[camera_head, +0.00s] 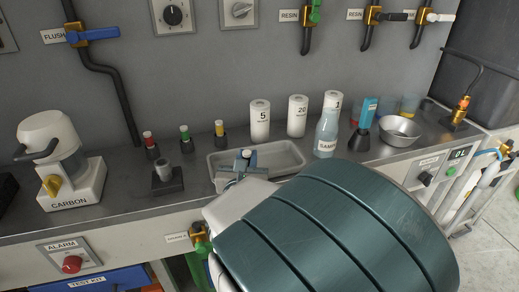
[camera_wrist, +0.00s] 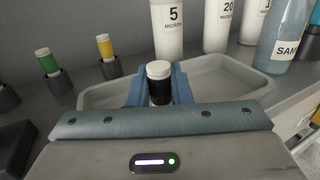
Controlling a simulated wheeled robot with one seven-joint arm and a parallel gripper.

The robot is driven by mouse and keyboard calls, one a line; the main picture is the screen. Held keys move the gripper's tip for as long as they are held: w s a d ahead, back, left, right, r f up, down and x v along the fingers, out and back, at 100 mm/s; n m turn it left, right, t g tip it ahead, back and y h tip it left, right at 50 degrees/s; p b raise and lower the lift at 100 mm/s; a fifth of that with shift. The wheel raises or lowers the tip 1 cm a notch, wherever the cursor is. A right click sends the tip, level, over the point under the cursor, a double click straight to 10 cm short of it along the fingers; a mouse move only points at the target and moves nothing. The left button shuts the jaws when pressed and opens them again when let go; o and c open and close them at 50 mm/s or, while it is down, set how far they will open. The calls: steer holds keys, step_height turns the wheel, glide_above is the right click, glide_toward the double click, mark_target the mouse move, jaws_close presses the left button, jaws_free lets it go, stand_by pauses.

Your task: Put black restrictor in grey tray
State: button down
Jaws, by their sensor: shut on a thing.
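The grey tray (camera_head: 284,157) lies on the steel counter, empty where I can see it. My gripper (camera_head: 244,161) is over its front left part, partly hiding it. In the wrist view, my gripper (camera_wrist: 159,84) is shut, its blue fingers on both sides of an upright black restrictor (camera_wrist: 159,94) with a white top. The tray (camera_wrist: 222,85) spreads behind and to both sides of the fingers. I cannot tell whether the restrictor touches the tray floor.
Red-, green- (camera_head: 184,134) and yellow-topped (camera_head: 219,129) pieces stand in black holders left of the tray. A black stand (camera_head: 167,181) is in front of them. White cartridges (camera_head: 260,119), a sample bottle (camera_head: 327,136) and a metal bowl (camera_head: 399,130) stand behind and right.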

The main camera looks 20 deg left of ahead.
steer(key=shift+f, duration=0.15)
steer(key=c, duration=1.3)
jaws_free()
